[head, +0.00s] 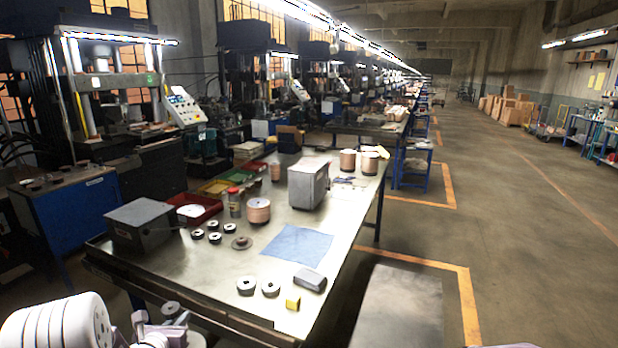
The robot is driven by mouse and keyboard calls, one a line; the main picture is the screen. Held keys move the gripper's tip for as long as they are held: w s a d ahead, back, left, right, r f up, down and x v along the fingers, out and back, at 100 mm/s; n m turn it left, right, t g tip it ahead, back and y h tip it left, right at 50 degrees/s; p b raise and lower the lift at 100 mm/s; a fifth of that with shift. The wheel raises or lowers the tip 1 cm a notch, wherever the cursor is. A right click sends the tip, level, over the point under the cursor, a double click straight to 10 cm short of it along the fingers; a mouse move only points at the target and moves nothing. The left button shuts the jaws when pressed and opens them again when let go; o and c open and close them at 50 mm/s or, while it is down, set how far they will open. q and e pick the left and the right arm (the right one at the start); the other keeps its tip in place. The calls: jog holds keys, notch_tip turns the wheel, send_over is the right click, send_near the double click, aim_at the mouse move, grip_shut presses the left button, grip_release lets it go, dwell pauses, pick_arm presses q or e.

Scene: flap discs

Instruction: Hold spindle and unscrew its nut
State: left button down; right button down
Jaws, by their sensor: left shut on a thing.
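My left gripper (163,330) is at the bottom left, in front of the table's near edge. It is shut on a dark grey round piece, which looks like the spindle (171,310). Its lower part is hidden by the gripper, and I cannot make out a nut on it. A flat disc with a raised centre (241,243) lies on the table. Several small dark rings with pale tops (213,225) lie to its left, and two larger ones (246,286) lie near the front edge. My right gripper is not in view.
The floor to the right is open.

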pick_arm(q)
jog(key=shift+m+h, duration=0.6)
jog(key=shift+h, duration=0.1)
jog(key=s+f, duration=0.1)
jog(key=f, duration=0.1)
jog(key=s+f, duration=0.3)
jog(key=f, duration=0.1)
jog(key=shift+s+a+f, duration=0.15)
jog(key=shift+a+f, duration=0.1)
jog(key=shift+f, duration=0.15)
jog(key=s+d+f+m+g+h, duration=0.2)
jog(key=s+d+f+m+h, duration=0.4)
jog(key=s+d, duration=0.3)
jog(key=s+d+r+m+g+h, duration=0.3)
jog(key=d+r+m+h, duration=0.1)
jog(key=d, duration=0.2)
jog(key=shift+s+d+g, duration=0.15)
jog(key=shift+d+g, duration=0.15)
jog(key=shift+d, duration=0.1)
